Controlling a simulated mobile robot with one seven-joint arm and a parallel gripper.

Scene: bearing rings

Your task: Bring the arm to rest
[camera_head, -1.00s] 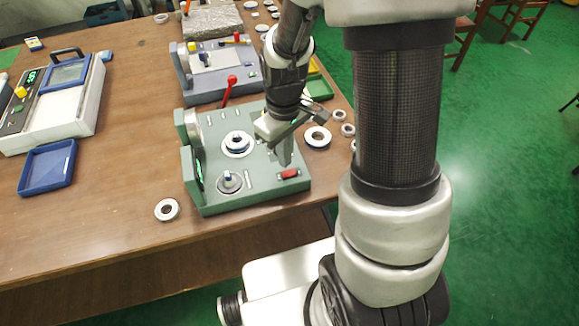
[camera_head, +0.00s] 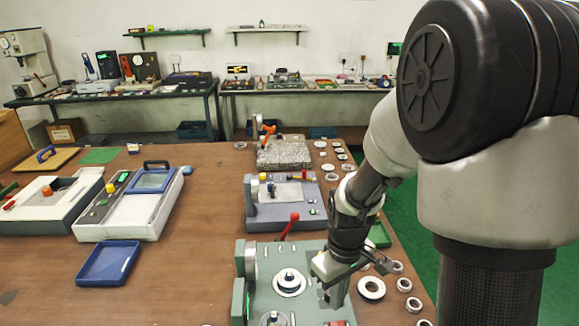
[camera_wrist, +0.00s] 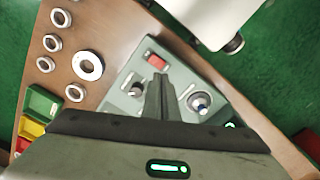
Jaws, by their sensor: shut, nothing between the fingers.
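My gripper (camera_head: 337,298) hangs over the right part of the green test fixture (camera_head: 262,300), fingers pointing down. In the wrist view its fingers (camera_wrist: 161,80) are together and hold nothing. The fixture has a red-knobbed lever (camera_head: 289,227), a ring on a post (camera_head: 289,282) at its middle, and a red switch that shows in the wrist view (camera_wrist: 157,62). My arm comes in from the right side of the head view. I cannot tell the exact gap between the fingertips and the fixture's top.
A large white ring (camera_head: 371,288) and several smaller rings lie right of the fixture. A grey fixture (camera_head: 285,207) and a granite block (camera_head: 284,153) stand behind. An empty blue tray (camera_head: 108,264) and a white-grey device (camera_head: 130,205) are at left. Open table lies between.

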